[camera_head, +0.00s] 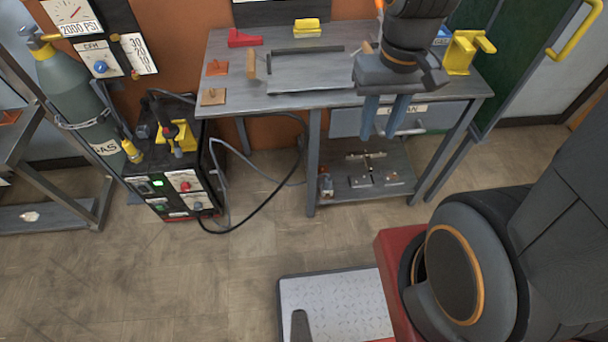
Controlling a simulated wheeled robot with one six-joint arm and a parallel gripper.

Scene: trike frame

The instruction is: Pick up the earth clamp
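My gripper (384,120) hangs in front of the workbench's right half, pointing down. Its two blue fingers are apart with nothing visible between them. I cannot identify the earth clamp for certain. A black and red clamp-like item with yellow parts (178,138) sits on top of the welding machine (165,180), well to the left of my gripper. A dark cable (262,212) runs from the machine's lower front along the floor and up toward the bench; its far end is hidden.
The grey workbench (300,97) carries a red block (245,38), a yellow block (307,27), small copper-coloured pieces (213,97) and a yellow stand (466,52). Metal parts (362,178) lie on its lower shelf. A gas cylinder (80,90) stands left. The floor between is mostly clear.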

